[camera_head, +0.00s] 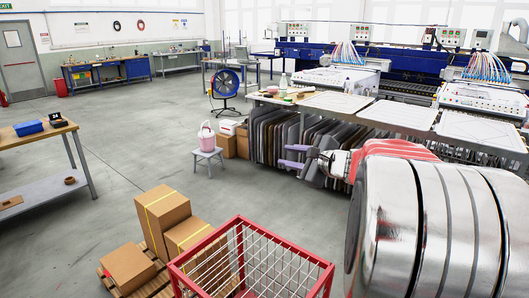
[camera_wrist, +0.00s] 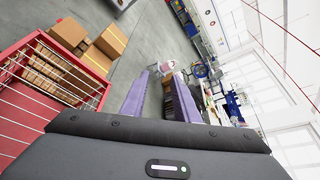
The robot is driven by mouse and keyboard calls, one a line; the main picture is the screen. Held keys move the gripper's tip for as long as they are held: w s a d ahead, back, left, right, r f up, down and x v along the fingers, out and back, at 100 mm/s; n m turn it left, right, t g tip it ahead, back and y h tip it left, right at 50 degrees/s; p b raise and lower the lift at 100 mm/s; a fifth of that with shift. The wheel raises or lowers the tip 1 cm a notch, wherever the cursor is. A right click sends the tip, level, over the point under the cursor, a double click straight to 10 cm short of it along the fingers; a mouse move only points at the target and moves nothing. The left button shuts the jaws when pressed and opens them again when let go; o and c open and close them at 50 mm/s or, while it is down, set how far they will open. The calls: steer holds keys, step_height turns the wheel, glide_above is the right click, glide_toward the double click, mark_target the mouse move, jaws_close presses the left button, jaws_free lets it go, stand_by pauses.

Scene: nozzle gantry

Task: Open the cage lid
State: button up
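The cage (camera_head: 240,223) has a red frame with pale wire mesh and stands at the bottom of the head view. Its lower part is cut off, and I cannot tell the lid apart from the mesh walls. In the wrist view the cage (camera_wrist: 42,127) fills the left side, tilted by the camera's roll. My gripper (camera_head: 285,156) has two purple fingers, spread apart with nothing between them. It is held in the air, above and to the right of the cage in the head view. In the wrist view my gripper (camera_wrist: 160,72) also shows open and empty, apart from the cage.
Cardboard boxes (camera_head: 163,216) stand on a wooden pallet (camera_head: 145,283) left of the cage. A pink container (camera_head: 207,137) sits on a small stool (camera_head: 208,155). A long rack table (camera_head: 390,112) runs along the right. Grey floor is clear between the boxes and the left workbench (camera_head: 36,137).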

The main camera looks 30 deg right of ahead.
steer(key=shift+s+d, duration=0.15)
steer(key=shift+d, duration=0.15)
steer(key=d+x, duration=0.1)
steer(key=x, duration=1.2)
steer(key=shift+w+a+f, duration=0.2)
steer(key=shift+w+a, duration=0.15)
steer(key=shift+a, duration=0.1)
steer(key=shift+c, duration=0.5)
jaws_close()
stand_by(0.3)
steer(key=c, duration=0.6)
jaws_free()
steer(key=o, duration=0.7)
